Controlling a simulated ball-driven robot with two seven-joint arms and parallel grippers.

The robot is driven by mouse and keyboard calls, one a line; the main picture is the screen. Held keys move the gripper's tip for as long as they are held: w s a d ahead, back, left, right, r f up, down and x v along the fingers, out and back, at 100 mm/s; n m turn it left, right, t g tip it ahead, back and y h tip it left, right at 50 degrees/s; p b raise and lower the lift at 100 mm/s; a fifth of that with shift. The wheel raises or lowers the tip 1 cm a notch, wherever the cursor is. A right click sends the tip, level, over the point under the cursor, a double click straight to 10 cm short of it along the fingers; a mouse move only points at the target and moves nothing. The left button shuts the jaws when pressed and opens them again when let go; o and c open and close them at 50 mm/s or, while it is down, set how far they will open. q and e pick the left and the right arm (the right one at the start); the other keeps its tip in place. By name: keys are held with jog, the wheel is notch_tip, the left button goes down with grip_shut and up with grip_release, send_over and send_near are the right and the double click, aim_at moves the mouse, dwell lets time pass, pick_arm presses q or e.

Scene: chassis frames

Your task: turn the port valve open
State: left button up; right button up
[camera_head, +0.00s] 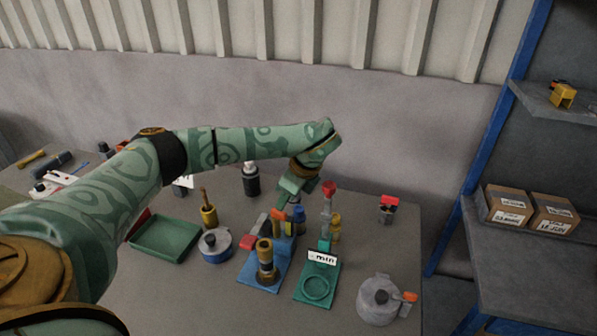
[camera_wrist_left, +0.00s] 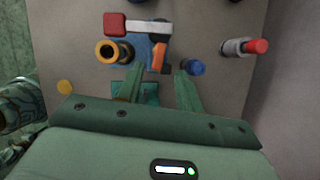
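A blue-based fixture (camera_head: 259,279) stands on the table near the middle of the head view. It carries a brass fitting (camera_head: 265,258) and an orange lever (camera_head: 277,215); I take this for the port valve. In the left wrist view the brass fitting (camera_wrist_left: 112,51) is left of the orange lever (camera_wrist_left: 158,57). My left gripper (camera_head: 285,203) hangs over the fixture's far end, partly hiding it. In the left wrist view its fingers (camera_wrist_left: 158,72) are apart, with the orange lever just beyond the gap between them. Contact cannot be told. My right gripper is not in view.
A teal stand with a "min" sign (camera_head: 321,258) is right of the fixture. A red-topped post (camera_head: 328,200) and a blue cylinder (camera_head: 299,220) stand close to the gripper. A green tray (camera_head: 165,238) and a grey-blue round pot (camera_head: 215,246) are left; a grey canister (camera_head: 377,300) is front right.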

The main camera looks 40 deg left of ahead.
pick_arm(q)
jog(key=v, duration=1)
jog(key=shift+r+p, duration=0.3)
jog(key=shift+p, duration=0.15)
